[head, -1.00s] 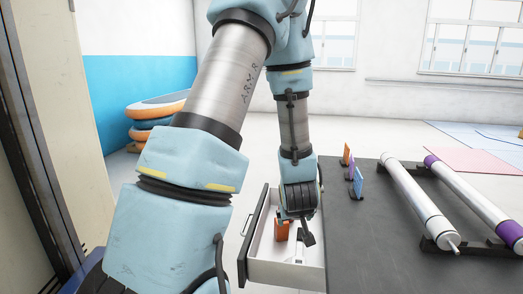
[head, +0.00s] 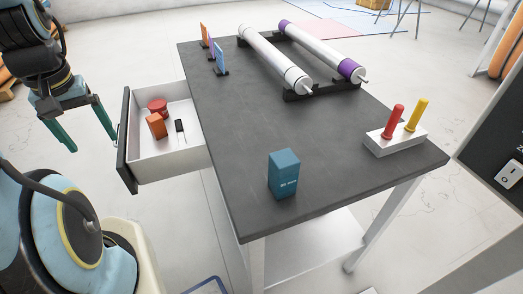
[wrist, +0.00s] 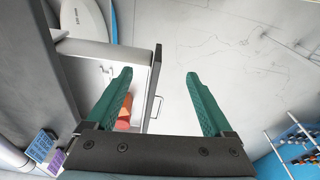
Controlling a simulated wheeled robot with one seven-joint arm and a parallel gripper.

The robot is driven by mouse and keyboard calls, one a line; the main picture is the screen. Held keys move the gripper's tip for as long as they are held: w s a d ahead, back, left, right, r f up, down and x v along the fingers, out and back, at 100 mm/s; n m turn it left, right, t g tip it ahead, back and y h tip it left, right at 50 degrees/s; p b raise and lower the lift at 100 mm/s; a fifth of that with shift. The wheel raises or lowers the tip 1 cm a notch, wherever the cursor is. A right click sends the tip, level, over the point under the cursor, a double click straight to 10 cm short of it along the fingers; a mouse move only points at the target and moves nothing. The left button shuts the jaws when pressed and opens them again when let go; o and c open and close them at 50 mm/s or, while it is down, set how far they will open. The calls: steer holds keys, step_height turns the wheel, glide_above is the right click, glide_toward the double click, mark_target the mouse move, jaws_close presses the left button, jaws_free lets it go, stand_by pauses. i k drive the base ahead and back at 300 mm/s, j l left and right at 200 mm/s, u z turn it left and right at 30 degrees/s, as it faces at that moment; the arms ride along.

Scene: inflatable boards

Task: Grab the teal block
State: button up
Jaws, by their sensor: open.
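The teal block (head: 284,173) stands upright near the front edge of the dark table (head: 240,112) in the head view. It has small pale print low on its front. My gripper (head: 92,138) is at the far left of the head view, beyond the open drawer, well apart from the block. The teal block does not show in the wrist view.
The open drawer (head: 176,164) holds an orange block (head: 156,125), a red round thing (head: 157,106) and a small black item. Two long rolls (head: 273,58) lie on racks at the back. A white holder (head: 395,142) with red and yellow pegs stands at right.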

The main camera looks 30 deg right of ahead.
mark_target(283, 166)
steer(key=k+l+u, duration=0.1)
steer(key=u, duration=0.25)
steer(key=k+u, duration=0.1)
steer(key=u, duration=0.2)
steer(key=k+l+u, duration=0.1)
steer(key=u, duration=0.25)
steer(key=k+u, duration=0.2)
steer(key=k, duration=0.25)
steer(key=k+j+u, duration=0.15)
steer(key=k, duration=0.35)
steer(key=k+j+u, duration=0.2)
steer(key=k, duration=0.25)
steer(key=k+j, duration=0.1)
steer(key=k, duration=0.25)
